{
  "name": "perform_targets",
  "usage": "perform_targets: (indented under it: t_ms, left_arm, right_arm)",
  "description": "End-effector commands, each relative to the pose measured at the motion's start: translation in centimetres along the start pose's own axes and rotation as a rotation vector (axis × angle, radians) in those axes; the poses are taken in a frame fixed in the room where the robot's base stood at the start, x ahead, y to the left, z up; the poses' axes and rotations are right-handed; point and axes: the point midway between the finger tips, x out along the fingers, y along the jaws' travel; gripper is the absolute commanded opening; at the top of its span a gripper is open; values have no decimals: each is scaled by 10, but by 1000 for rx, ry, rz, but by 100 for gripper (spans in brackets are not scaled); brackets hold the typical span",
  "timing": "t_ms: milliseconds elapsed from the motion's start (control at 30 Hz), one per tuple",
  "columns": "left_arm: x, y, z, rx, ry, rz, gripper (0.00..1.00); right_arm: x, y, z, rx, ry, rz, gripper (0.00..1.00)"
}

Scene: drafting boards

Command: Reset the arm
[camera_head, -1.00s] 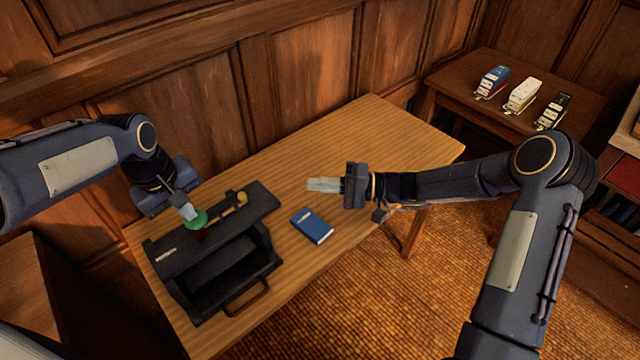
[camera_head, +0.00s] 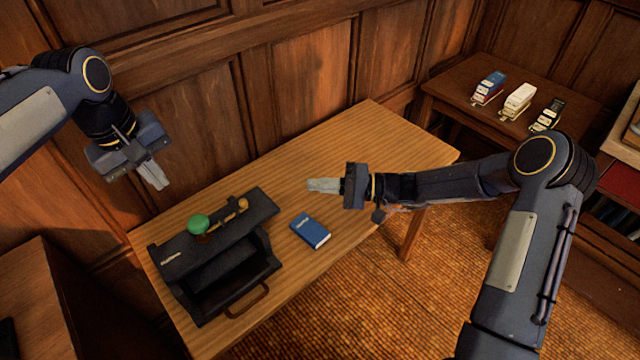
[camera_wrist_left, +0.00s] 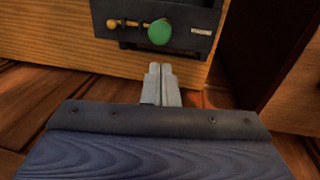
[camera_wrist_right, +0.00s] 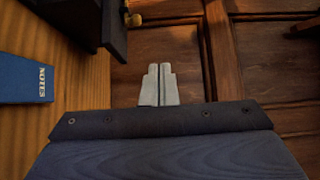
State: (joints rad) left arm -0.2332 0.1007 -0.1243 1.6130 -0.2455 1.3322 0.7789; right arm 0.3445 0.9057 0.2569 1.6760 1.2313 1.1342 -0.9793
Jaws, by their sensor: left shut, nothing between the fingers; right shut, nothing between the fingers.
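My left gripper (camera_head: 153,175) is shut and empty, raised above and to the left of the black box on the table; its closed fingers also show in the left wrist view (camera_wrist_left: 161,85). My right gripper (camera_head: 323,185) is shut and empty, held over the table to the right of the box; its closed fingers show in the right wrist view (camera_wrist_right: 159,84). The black box (camera_head: 180,262) has an open front, a green round knob (camera_head: 198,224) and a small yellow-brown piece (camera_head: 243,204) on top.
A blue notebook (camera_head: 311,231) lies on the wooden table (camera_head: 385,132), right of the box. A side table (camera_head: 455,85) at the back right holds a blue, a white and a black item. A panelled wall runs behind. The table's far right end is clear.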

Motion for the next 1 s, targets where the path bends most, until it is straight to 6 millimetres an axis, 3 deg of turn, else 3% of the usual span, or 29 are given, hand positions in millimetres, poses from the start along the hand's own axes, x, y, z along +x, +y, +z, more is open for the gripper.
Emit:
perform_targets:
  t_ms: [333,467,567,700,1000]
  left_arm:
    - [0,0,0,1,1,2,0]
    - [-2,-7,7,21,1,25,0]
    - [-3,-20,20,61,6,64,0]
    - [-2,-40,47,144,23,137,0]
    - [14,-75,110,314,106,268,0]
  right_arm:
    - [0,-1,1,-2,-2,3,0]
    - [-6,-16,12,-24,-34,58,0]
    - [-18,-37,35,-56,-81,166,0]
    - [-44,-65,82,-107,-130,380,0]
    - [-118,-93,176,-209,-37,816,0]
